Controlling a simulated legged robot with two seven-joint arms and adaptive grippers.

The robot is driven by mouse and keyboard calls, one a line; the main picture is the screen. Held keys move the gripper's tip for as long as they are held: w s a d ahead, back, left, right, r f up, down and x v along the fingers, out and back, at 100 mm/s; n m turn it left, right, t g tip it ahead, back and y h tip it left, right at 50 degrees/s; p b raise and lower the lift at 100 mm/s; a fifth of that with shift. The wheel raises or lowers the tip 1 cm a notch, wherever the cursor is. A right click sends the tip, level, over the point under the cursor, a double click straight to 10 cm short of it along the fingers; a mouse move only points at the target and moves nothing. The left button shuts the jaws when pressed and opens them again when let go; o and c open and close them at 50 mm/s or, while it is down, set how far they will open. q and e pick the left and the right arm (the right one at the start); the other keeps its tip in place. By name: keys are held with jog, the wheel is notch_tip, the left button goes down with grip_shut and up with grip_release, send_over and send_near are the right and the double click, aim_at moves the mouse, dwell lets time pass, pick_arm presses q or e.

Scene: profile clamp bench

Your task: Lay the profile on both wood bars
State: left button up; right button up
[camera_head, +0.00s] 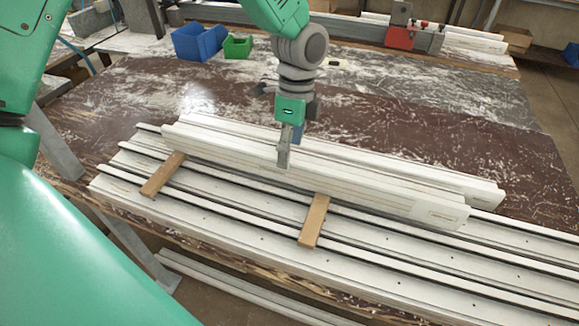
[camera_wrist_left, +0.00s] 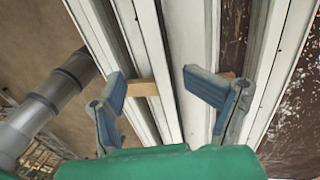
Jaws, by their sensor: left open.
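A long white profile (camera_head: 380,190) lies lengthwise along the bench, with a second white profile (camera_head: 440,176) close behind it. Two wood bars lie across the white rails: the left bar (camera_head: 162,175) and the right bar (camera_head: 314,220). Their far ends go out of sight at the front profile; I cannot tell whether it touches them. My left gripper (camera_head: 289,152) points down at the front profile, one finger before its near face, the other partly hidden behind. In the left wrist view the gripper (camera_wrist_left: 155,90) is open, with white profile and a wood bar (camera_wrist_left: 143,88) between its fingers.
White rails with dark grooves (camera_head: 420,265) run along the front of the bench. A blue bin (camera_head: 198,42) and a green bin (camera_head: 238,47) stand at the back left. A red clamp block (camera_head: 400,38) stands at the back right. The brown tabletop (camera_head: 400,130) behind the profiles is clear.

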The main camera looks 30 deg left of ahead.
pick_arm(q)
jog(key=r, duration=0.4)
jog(key=shift+w+r, duration=0.4)
jog(key=shift+w+a+r, duration=0.1)
jog(key=shift+a+r, duration=0.15)
jog(key=shift+r, duration=0.2)
